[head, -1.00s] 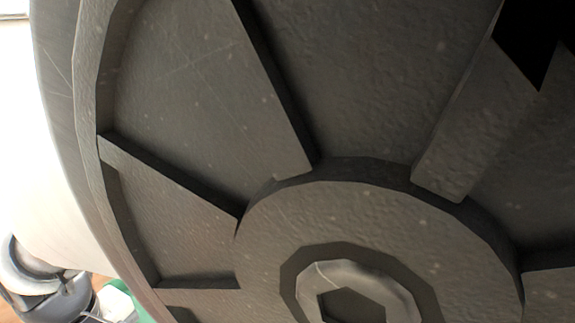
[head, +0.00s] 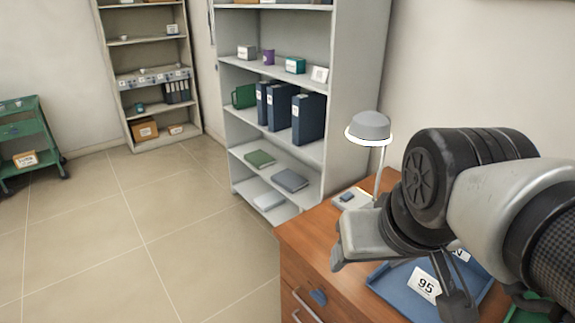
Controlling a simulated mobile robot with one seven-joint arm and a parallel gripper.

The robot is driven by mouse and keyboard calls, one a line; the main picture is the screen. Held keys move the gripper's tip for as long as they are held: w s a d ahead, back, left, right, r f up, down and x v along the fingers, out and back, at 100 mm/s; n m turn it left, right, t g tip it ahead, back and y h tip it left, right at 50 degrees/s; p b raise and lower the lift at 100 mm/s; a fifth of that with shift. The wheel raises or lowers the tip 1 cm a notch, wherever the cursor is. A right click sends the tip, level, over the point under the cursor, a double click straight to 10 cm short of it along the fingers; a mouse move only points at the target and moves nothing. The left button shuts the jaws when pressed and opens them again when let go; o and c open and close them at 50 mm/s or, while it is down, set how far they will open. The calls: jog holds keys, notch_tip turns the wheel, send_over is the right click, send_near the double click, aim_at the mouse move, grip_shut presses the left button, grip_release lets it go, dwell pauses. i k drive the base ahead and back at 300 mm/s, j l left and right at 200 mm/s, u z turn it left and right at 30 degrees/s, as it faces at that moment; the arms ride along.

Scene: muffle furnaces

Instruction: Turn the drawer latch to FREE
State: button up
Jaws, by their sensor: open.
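My arm comes in from the right and hides part of the desk top.
A blue tray (head: 388,277) with a card reading 95 (head: 426,285) lies on the desk under my gripper. A lamp (head: 369,128) stands behind. A grey shelf unit (head: 345,100) with binders is beyond. A green cart (head: 25,140) stands far left. The floor left of the desk is clear.

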aim_at(318, 296)
jog(key=k+l, duration=0.1)
jog(key=i+j+z, duration=0.15)
jog(key=j, duration=0.15)
jog(key=i+j+z, duration=0.2)
jog(key=j+z, duration=0.4)
jog(key=k+j+z, duration=0.1)
jog(key=z, duration=0.35)
jog(key=k, duration=0.05)
